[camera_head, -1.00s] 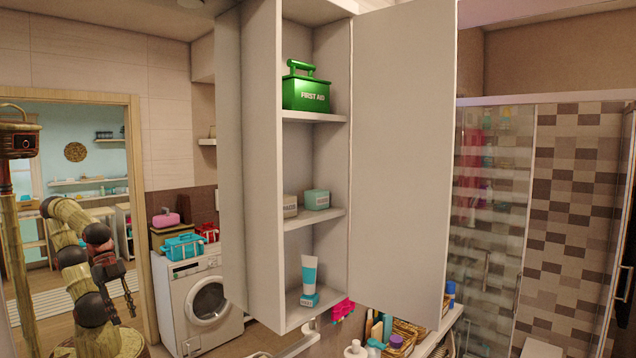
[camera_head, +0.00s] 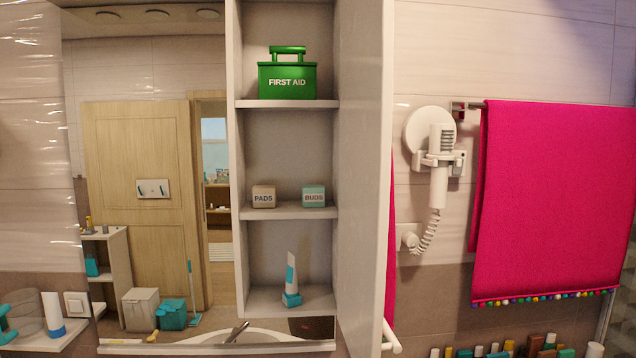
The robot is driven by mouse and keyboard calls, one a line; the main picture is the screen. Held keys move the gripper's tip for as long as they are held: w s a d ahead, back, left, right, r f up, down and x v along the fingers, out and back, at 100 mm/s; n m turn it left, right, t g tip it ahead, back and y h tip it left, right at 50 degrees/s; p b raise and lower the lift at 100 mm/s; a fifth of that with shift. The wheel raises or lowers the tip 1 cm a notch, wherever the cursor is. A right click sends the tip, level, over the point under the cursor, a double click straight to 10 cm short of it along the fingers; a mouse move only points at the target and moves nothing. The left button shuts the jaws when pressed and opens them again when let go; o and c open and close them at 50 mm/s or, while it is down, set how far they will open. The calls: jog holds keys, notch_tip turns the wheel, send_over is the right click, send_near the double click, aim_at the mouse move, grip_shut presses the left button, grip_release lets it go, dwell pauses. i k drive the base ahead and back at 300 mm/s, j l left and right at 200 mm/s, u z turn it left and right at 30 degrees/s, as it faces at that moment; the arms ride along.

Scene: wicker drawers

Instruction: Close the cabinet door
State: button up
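The tall white wall cabinet (camera_head: 238,180) stands in the middle of the head view, and its inside is exposed. Its white door (camera_head: 362,180) is open on the right side, swung out toward me and seen at a steep angle. Three shelf levels show: a green first aid box (camera_head: 287,78) on top, small pads (camera_head: 263,196) and buds (camera_head: 313,195) boxes in the middle, and a white and teal tube (camera_head: 291,280) at the bottom. My gripper is not in view.
A mirror (camera_head: 150,110) left of the cabinet reflects a wooden door and bins. A hair dryer (camera_head: 436,170) and a pink towel (camera_head: 555,190) hang on the wall to the right. Several bottles (camera_head: 500,350) line the lower right edge.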

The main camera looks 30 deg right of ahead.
aim_at(367, 37)
jog(key=k+l, duration=0.2)
jog(key=l, duration=0.2)
jog(key=k+l, duration=0.2)
jog(key=l, duration=0.2)
jog(key=k+l, duration=0.2)
jog(key=l, duration=0.2)
